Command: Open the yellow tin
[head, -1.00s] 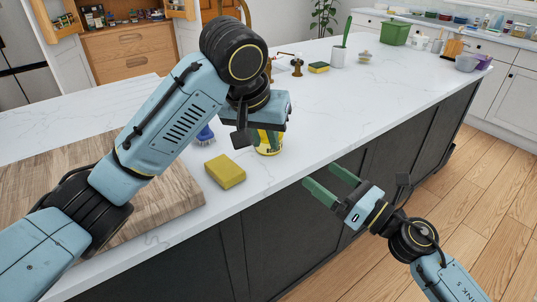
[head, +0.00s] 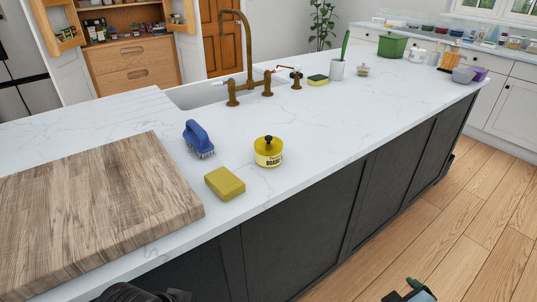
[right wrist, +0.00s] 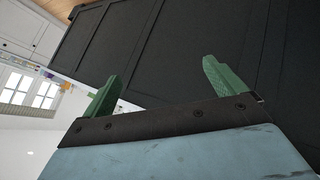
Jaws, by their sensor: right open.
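The yellow tin (head: 268,158) stands upright on the white island counter, near its front edge. It has a pale printed label, and a yellow lid (head: 267,143) with a small dark knob sits on top. No gripper touches the tin. My left gripper is out of the head view; only a dark part of my arm shows at the bottom edge. My right gripper (right wrist: 162,72) has its two green fingers spread apart with nothing between them, facing the dark cabinet front. In the head view only a bit of it shows at the bottom, well below and right of the tin.
A yellow sponge (head: 225,183) and a blue brush (head: 198,139) lie close left of the tin. A wooden board (head: 95,215) fills the counter's left. The brass faucet (head: 245,60) stands behind. The counter right of the tin is clear.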

